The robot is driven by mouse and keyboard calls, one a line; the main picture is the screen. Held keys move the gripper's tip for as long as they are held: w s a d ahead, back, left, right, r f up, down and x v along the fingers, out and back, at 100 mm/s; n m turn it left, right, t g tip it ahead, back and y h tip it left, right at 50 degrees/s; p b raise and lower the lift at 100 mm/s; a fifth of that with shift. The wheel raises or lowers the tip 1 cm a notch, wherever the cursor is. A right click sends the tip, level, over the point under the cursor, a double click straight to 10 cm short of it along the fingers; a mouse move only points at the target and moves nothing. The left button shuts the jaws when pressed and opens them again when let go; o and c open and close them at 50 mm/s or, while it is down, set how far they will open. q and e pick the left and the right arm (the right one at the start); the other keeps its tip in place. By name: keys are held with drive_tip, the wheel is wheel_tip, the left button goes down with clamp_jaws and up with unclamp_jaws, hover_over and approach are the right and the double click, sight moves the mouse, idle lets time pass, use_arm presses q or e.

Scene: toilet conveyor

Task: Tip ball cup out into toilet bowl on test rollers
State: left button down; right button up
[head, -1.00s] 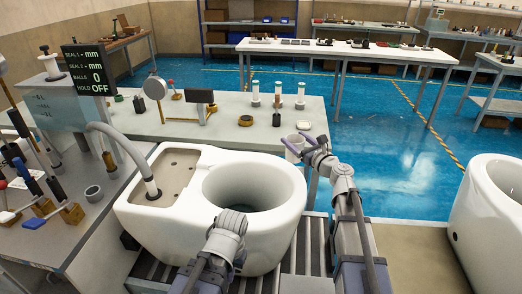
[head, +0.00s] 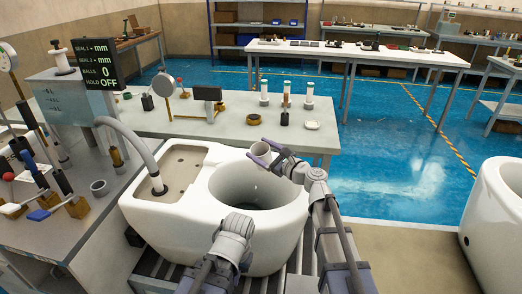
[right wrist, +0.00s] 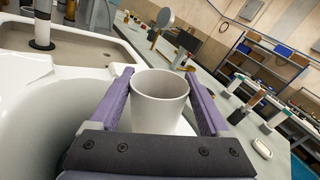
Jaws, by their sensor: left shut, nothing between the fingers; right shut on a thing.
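The white toilet (head: 160,225) lies on the rollers (head: 150,262), its round bowl opening facing up. My right gripper (head: 268,156) is shut on the white ball cup (head: 260,150), above the far rim of the bowl. The cup looks tilted in the head view. In the right wrist view the cup (right wrist: 160,105) sits between purple fingers (right wrist: 160,88); I see no balls in the visible part of its inside. A few small pale specks show in the bowl, too small to identify. My left gripper (head: 233,240) is shut and empty before the near side of the bowl.
A display (head: 95,62) reads BALLS 0 and HOLD OFF. A grey hose (head: 130,135) runs to the tank section at left. A second white toilet (head: 492,215) stands at right.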

drive_tip(key=n, duration=0.2)
drive_tip(key=f+n, duration=0.1)
drive_tip(key=n, duration=0.1)
drive_tip(key=shift+s+a+f+b, duration=0.1)
drive_tip(key=shift+s+a+b, duration=0.05)
drive_tip(key=shift+b, duration=0.25)
drive_tip(key=n, duration=0.4)
drive_tip(key=s+a+n, duration=0.1)
drive_tip(key=n, duration=0.1)
drive_tip(key=shift+f+n+b, duration=0.35)
drive_tip(key=shift+n+b, duration=0.05)
drive_tip(key=shift+s+a+r+n, duration=0.1)
drive_tip(key=shift+s+a+n, duration=0.1)
drive_tip(key=shift+n, duration=0.5)
drive_tip(key=n, duration=0.3)
drive_tip(key=a+n, duration=0.1)
drive_tip(key=shift+s+r, duration=0.1)
drive_tip(key=shift+s, duration=0.25)
drive_tip(key=shift+d, duration=0.1)
